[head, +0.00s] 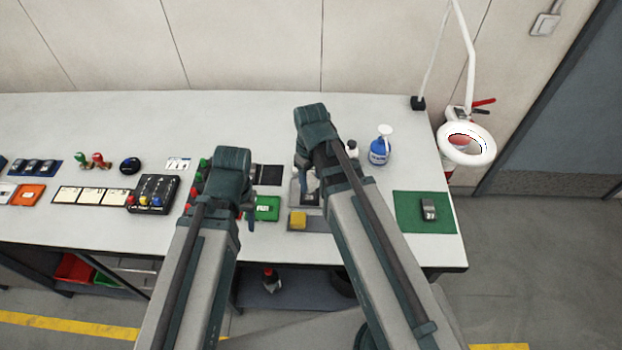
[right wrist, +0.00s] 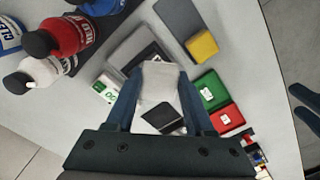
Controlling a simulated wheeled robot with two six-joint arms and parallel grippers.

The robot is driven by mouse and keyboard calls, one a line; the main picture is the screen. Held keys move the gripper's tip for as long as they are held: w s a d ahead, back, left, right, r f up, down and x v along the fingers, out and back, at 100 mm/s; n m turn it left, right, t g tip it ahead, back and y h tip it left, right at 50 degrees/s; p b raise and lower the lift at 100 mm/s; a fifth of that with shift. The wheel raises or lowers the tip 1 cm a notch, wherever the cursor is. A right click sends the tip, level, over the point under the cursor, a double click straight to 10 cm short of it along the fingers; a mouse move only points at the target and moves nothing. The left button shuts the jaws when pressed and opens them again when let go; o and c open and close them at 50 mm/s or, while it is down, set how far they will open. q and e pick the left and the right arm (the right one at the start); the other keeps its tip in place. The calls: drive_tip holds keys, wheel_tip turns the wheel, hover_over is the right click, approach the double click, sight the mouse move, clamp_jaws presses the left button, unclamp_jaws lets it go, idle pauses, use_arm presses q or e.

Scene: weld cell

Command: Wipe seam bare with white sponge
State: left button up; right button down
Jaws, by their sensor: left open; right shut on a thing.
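My right gripper (right wrist: 160,92) is shut on a white sponge (right wrist: 158,76), which sits between its two fingertips. In the head view this gripper (head: 306,178) is over the grey plate (head: 295,198), and the sponge is mostly hidden by my arm. The grey plate (right wrist: 128,48) with dark parts lies under the sponge in the right wrist view. A dark piece (right wrist: 170,118) shows between the fingers. I cannot make out the seam or whether the sponge touches it. My left gripper (head: 246,218) is open, beside the green box (head: 267,208).
A yellow sponge (head: 298,219) lies on a grey mat at the front. Red and white bottles (right wrist: 65,35) stand close to the right gripper. A blue spray bottle (head: 380,148) and a green mat (head: 410,212) are to the right. The back of the table is clear.

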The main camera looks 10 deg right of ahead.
wheel_tip(320, 180, up, 3)
drive_tip(key=p, duration=0.3)
idle(0.4)
drive_tip(key=shift+f, duration=0.1)
